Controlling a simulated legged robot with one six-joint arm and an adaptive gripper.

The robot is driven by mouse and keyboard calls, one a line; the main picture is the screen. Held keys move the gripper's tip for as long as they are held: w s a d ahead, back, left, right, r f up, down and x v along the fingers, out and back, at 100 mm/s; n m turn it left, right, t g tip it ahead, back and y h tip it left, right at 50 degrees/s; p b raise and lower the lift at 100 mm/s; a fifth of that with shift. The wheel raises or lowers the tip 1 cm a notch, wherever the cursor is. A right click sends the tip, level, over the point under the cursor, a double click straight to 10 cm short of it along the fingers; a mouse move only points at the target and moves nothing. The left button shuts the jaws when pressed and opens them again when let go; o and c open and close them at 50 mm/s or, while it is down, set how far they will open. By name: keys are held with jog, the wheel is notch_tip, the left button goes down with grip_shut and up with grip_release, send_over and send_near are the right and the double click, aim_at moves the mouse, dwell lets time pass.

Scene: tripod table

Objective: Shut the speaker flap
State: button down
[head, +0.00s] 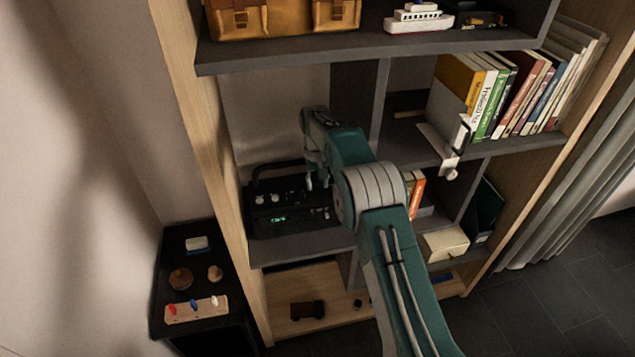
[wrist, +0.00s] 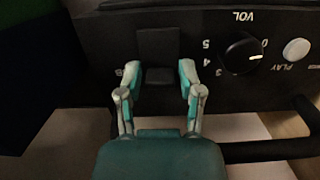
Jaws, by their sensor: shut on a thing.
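The speaker (head: 262,222) is a black box with a carry handle, standing on the left middle shelf. In the wrist view its front panel (wrist: 205,75) appears upside down, with a VOL knob (wrist: 241,54) and a pale PLAY button (wrist: 296,49). The dark speaker flap (wrist: 158,44) lies straight ahead of my gripper, with a small black block at its edge. My gripper (wrist: 158,78) is shut on this flap part, one finger on each side; exact contact is hard to make out in the dark. In the head view my gripper (head: 316,178) is at the speaker's right part.
The speaker's handle bar (wrist: 265,150) runs close to my gripper's right side in the wrist view. A shelf board (head: 300,52) is above, and an upright divider is behind my arm. Books (head: 510,95) fill the right shelf. A small black table (head: 185,240) stands left.

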dwell(0.3)
jog(key=shift+c, duration=2.2)
grip_release()
jog(key=shift+a, duration=0.1)
jog(key=shift+r, duration=0.1)
jog(key=shift+w+a+r, duration=0.1)
jog(key=shift+w+r, duration=0.1)
jog(key=shift+r, duration=0.95)
jog(key=shift+w+a+r, duration=0.1)
jog(key=shift+w+r, duration=0.1)
jog(key=shift+r, duration=1)
jog(key=shift+w+r, duration=0.2)
jog(key=shift+r, duration=0.95)
